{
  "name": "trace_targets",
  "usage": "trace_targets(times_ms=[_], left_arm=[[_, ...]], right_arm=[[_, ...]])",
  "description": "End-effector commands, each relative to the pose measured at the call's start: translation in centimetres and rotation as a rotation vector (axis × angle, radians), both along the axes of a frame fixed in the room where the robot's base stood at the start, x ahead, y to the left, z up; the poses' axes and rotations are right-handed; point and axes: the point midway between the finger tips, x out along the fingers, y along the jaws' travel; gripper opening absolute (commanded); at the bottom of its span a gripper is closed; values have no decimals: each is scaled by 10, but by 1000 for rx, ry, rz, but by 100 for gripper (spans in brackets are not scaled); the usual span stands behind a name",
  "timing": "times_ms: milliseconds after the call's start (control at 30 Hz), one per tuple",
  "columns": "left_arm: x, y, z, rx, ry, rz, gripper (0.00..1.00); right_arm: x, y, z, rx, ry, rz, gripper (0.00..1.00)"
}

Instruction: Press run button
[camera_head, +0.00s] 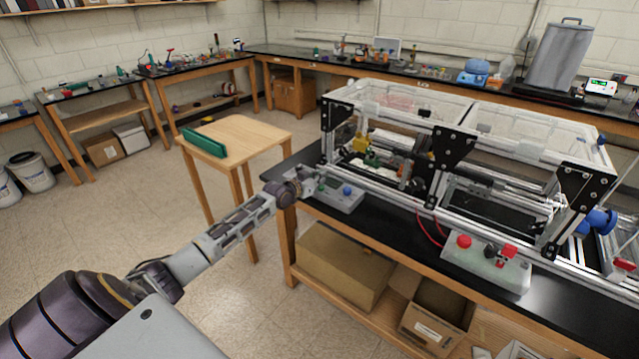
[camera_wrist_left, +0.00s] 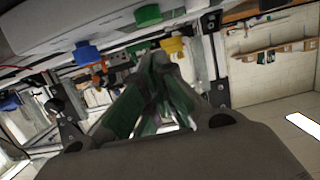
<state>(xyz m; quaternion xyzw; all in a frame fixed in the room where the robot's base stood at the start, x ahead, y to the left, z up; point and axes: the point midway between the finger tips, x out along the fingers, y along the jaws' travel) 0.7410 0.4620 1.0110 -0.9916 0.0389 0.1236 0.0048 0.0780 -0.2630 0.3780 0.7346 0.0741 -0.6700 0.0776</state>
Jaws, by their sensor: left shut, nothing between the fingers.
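A grey control box (camera_head: 338,199) stands on the black bench at the left end of the extrusion frame. It carries a blue button (camera_head: 347,191) and a green button, which show in the left wrist view as blue (camera_wrist_left: 86,50) and green (camera_wrist_left: 148,15). No label on them is readable. My left gripper (camera_head: 310,178) is at the box's left side, close to the green button; its closed fingertips (camera_wrist_left: 157,60) are empty. I cannot tell whether they touch the button. The arm partly hides that end of the box. My right gripper is not in view.
The extrusion frame (camera_head: 436,148) rises just behind the box. A second control box (camera_head: 487,269) with red buttons stands farther right. A small wooden table (camera_head: 243,140) with a green object is behind my left arm. Open floor lies to the left.

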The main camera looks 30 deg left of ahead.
Motion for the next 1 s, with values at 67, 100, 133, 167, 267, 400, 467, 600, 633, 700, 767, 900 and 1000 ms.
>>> trace_targets(times_ms=[67,100,133,167,267,400,467,600,633,700,767,900,1000], left_arm=[[0,0,-7,0,-1,0,0],[0,0,-11,0,-1,1,0],[0,0,-13,0,-2,1,0],[0,0,-15,0,-2,1,0],[0,0,-21,0,-2,0,0],[0,0,-23,0,-3,0,0],[0,0,-24,0,-3,0,0],[0,0,-24,0,-3,0,0],[0,0,-24,0,-3,0,0],[0,0,-24,0,-3,0,0],[0,0,-25,0,-3,0,0],[0,0,-30,1,-3,1,0],[0,0,-36,0,-2,1,0]], right_arm=[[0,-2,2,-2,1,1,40],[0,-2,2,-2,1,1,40],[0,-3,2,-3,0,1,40],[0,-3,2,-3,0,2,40],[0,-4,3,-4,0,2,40],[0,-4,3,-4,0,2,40],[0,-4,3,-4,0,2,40],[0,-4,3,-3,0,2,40],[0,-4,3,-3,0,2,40],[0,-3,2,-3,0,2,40],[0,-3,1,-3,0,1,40],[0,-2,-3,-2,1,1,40],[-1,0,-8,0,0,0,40]])
